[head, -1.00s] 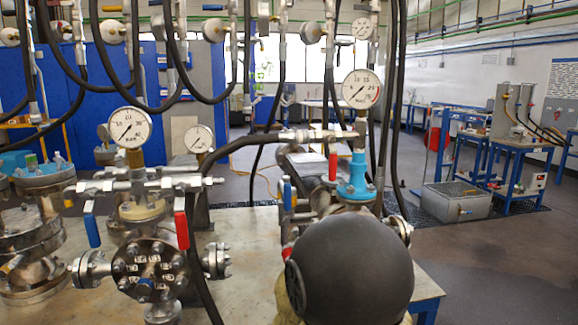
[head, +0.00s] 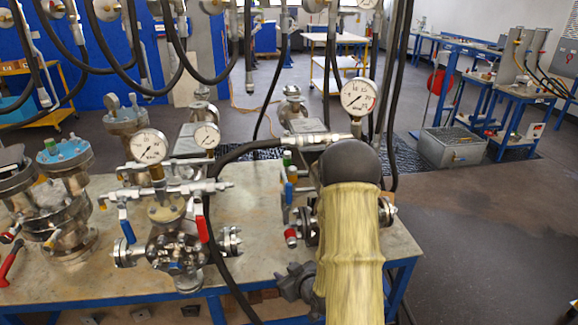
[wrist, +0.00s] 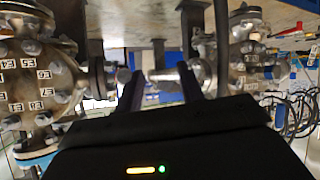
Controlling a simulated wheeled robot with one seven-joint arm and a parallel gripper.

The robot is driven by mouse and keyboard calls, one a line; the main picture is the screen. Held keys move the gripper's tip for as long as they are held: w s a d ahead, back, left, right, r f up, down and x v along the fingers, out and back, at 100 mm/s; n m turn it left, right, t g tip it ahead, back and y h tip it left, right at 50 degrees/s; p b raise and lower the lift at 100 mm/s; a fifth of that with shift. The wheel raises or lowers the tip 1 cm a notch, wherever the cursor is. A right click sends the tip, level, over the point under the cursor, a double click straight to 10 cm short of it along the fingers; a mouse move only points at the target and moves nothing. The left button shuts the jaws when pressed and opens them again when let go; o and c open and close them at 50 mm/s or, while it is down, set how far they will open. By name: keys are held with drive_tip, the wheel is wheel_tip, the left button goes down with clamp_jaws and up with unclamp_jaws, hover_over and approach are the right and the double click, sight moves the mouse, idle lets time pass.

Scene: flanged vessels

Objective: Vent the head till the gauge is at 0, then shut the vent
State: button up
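The right vessel's large dial gauge (head: 358,97) faces me; its numbers are too small to read surely. Below it, my arm hides most of the right vessel; colored valve handles (head: 291,174) show at its left. The left vessel (head: 176,255) carries a large gauge (head: 149,146), a smaller gauge (head: 207,136), a blue handle (head: 127,231) and a red handle (head: 202,228). I cannot tell which valve is the vent. My gripper is hidden in the head view. In the wrist view, my gripper (wrist: 163,86) is open, its dark fingers apart, with a metal stub (wrist: 163,74) seen between or beyond them.
The vessels stand on a bench (head: 258,225) with a blue frame. Black hoses (head: 112,50) hang above and one crosses the bench. Flanged vessels show at the left and right (wrist: 245,50) of the wrist view. Open floor (head: 480,220) lies to the right.

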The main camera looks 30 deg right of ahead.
drive_tip(key=s+d+r+m+t+h+p, duration=0.1)
drive_tip(key=s+d+r+t+p, duration=0.1)
drive_tip(key=r+p, duration=0.6)
drive_tip(key=s+d+r+m+t+h+p, duration=0.1)
drive_tip(key=s+d+r+m+t+p, duration=0.1)
drive_tip(key=r+p, duration=0.6)
wheel_tip(320, 180, up, 3)
drive_tip(key=shift+d+f+m+t, duration=0.25)
drive_tip(key=shift+d+t, duration=0.45)
drive_tip(key=shift+t, duration=0.4)
drive_tip(key=shift+w, duration=0.1)
drive_tip(key=w+b, duration=0.1)
drive_tip(key=b, duration=0.1)
drive_tip(key=w+b, duration=0.2)
drive_tip(key=b, duration=0.1)
drive_tip(key=w+b, duration=0.2)
drive_tip(key=b, duration=0.1)
drive_tip(key=shift+d+f, duration=0.2)
drive_tip(key=shift+f, duration=0.05)
drive_tip(key=b, duration=0.4)
drive_tip(key=shift+w, duration=0.3)
